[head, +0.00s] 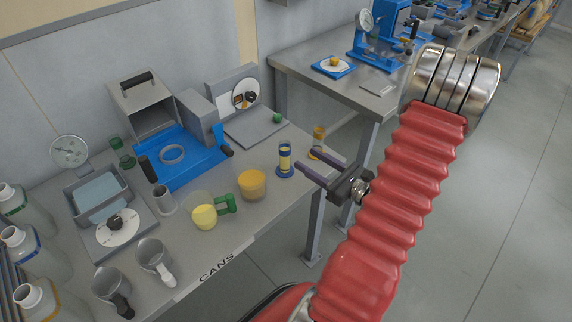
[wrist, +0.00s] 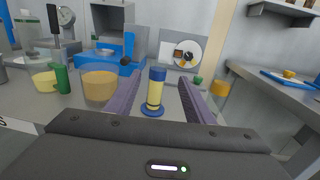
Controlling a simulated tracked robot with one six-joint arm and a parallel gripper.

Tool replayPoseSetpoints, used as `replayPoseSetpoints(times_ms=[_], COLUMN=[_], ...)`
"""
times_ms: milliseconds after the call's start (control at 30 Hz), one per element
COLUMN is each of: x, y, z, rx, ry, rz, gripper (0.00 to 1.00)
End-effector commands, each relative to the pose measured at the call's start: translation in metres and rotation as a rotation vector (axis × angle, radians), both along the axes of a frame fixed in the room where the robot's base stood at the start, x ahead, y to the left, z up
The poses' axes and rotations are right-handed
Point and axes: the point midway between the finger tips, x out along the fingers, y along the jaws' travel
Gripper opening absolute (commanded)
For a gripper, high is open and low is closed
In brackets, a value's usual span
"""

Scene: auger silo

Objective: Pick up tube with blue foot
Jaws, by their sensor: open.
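The tube with blue foot (head: 285,160) stands upright near the right end of the bench. It has a yellow label or filling and a dark blue top. My gripper (head: 304,162) is open, at the bench's right edge, with its two purple fingers pointing toward the tube. In the wrist view the tube (wrist: 155,92) stands between the lines of the two open fingers (wrist: 158,92), nearer the left one. I cannot tell whether the fingertips reach past it. No contact shows.
An orange-topped tube (head: 318,140) stands just right of the blue-footed one, close to a finger. An amber beaker (head: 252,184) and a green-handled cup (head: 206,214) stand to the left. A grey scale (head: 255,127) is behind. A second bench (head: 340,88) lies beyond a gap.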

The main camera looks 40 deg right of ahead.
Motion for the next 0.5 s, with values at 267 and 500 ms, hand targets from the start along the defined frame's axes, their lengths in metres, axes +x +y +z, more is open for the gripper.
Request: replayPoseSetpoints(times_ms=[267, 500], x=[0.033, 0.051], y=[0.005, 0.006], z=[0.0, 0.0], rx=[0.001, 0.0], ry=[0.001, 0.001], rz=[0.004, 0.002], gripper=[0.48, 0.48])
